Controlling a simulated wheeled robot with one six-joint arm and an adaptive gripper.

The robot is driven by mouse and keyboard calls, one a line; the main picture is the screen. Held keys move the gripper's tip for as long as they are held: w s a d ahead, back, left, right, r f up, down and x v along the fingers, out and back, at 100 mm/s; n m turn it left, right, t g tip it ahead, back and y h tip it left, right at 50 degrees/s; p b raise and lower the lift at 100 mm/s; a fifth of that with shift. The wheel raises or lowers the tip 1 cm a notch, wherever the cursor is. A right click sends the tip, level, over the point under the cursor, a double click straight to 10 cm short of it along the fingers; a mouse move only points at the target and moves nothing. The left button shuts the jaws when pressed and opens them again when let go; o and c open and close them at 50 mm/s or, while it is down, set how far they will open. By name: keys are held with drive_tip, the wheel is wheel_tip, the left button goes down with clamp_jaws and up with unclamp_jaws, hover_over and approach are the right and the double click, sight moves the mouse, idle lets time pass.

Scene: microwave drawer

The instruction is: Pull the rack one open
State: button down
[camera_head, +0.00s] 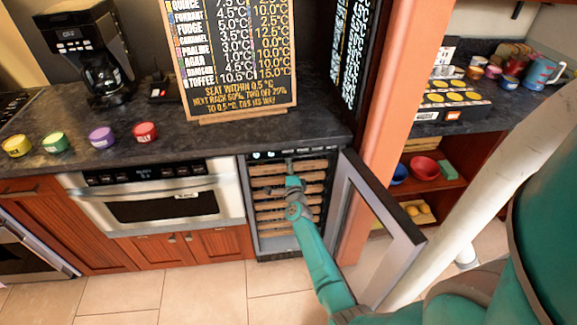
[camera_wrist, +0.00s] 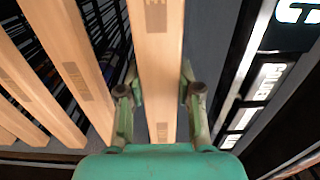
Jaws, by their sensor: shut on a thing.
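The cooler (camera_head: 247,215) stands under the counter with its glass door (camera_head: 378,215) swung open to the right. Its wooden-fronted racks sit in a stack. The top rack (camera_head: 266,169), nearest the display panel, also shows as a pale wooden bar in the wrist view (camera_wrist: 157,40). My green gripper (camera_head: 291,167) reaches into the open front at this rack. In the wrist view my gripper (camera_wrist: 160,98) has one finger on each side of the bar and is shut on it. A dark mark shows on the bar, too blurred to read.
The open door stands close to the right of my arm. Lower racks (camera_wrist: 75,75) lie beside the held one in the wrist view. A built-in oven (camera_head: 160,195) is to the left. The tiled floor (camera_head: 200,290) in front is clear.

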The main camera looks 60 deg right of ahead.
drive_tip(key=v, duration=3.2)
drive_tip(key=shift+d, duration=0.1)
drive_tip(key=c, duration=0.8)
unclamp_jaws()
drive_tip(key=shift+o, duration=0.2)
drive_tip(key=v, duration=1.2)
drive_tip(key=shift+s, duration=0.1)
